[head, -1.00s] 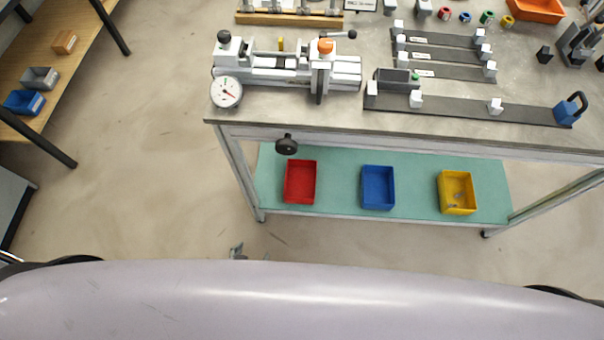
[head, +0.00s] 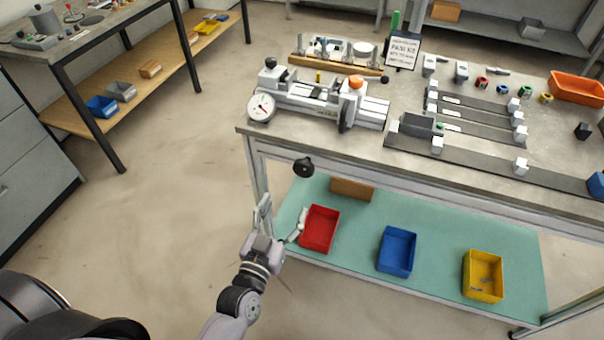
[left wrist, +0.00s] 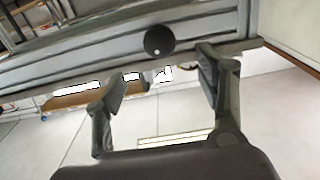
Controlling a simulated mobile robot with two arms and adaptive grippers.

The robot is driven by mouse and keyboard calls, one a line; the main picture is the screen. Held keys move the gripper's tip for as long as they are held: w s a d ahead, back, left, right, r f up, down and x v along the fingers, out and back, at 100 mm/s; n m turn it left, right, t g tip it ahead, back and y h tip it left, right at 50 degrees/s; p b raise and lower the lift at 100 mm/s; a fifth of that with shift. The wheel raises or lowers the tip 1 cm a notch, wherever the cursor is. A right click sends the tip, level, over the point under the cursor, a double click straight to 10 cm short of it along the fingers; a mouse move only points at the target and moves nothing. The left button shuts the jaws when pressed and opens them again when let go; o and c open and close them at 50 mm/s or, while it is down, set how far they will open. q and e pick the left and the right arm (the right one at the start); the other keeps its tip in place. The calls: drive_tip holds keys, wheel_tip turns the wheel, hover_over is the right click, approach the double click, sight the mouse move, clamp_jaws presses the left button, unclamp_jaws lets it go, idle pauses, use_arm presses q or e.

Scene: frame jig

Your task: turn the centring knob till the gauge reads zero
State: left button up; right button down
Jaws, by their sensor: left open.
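The black round centring knob (head: 303,167) sticks out below the front edge of the bench, under the white fixture (head: 318,98). The round white dial gauge (head: 261,107) is at the fixture's left end. Its needle is too small to read surely. My left gripper (head: 284,217) is open and empty, lower than the knob and a little to its left in the head view. In the left wrist view the knob (left wrist: 159,40) shows beyond and between the two spread fingers (left wrist: 161,72), apart from both. My right gripper is not in view.
A red bin (head: 320,229), a blue bin (head: 397,251) and a yellow bin (head: 484,276) stand on the green lower shelf (head: 440,255). The red bin is close to my left gripper. The floor (head: 170,200) left of the bench is clear.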

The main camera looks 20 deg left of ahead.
sight(302, 172)
use_arm(q)
drive_tip(key=w, duration=1.2)
drive_tip(key=shift+d, duration=0.25)
drive_tip(key=c, duration=1.1)
drive_tip(key=shift+n+p, duration=0.3)
drive_tip(key=shift+n, duration=0.1)
